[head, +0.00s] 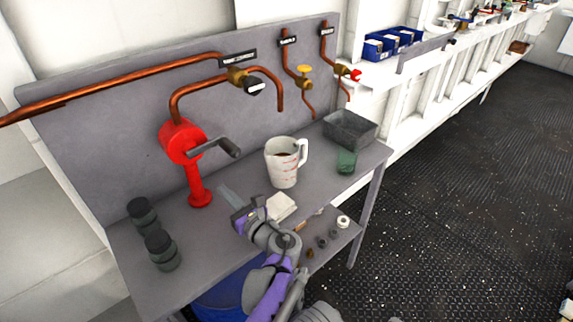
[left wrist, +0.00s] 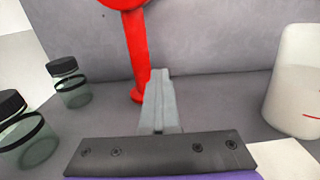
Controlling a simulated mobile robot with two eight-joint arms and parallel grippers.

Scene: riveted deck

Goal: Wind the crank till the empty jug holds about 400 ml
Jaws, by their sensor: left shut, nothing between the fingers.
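The red hand pump (head: 181,143) stands on the bench at the left, with its dark crank (head: 217,148) reaching out to the right. The white jug (head: 281,170), with red marks on its side, stands upright near the middle, below the open end of a copper pipe (head: 279,100). Something dark shows inside its mouth; its level cannot be read. My left gripper (head: 230,196) is shut and empty, low over the bench between pump and jug, apart from the crank. The left wrist view shows its closed fingers (left wrist: 160,100) before the red post (left wrist: 136,55). My right gripper is not seen.
Two dark-lidded jars (head: 160,250) stand at the bench's left front. A white cloth or block (head: 281,207) lies beside my left gripper. A grey bin (head: 350,129) and a green object (head: 346,162) sit right of the jug. Valves (head: 303,75) are on the back panel.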

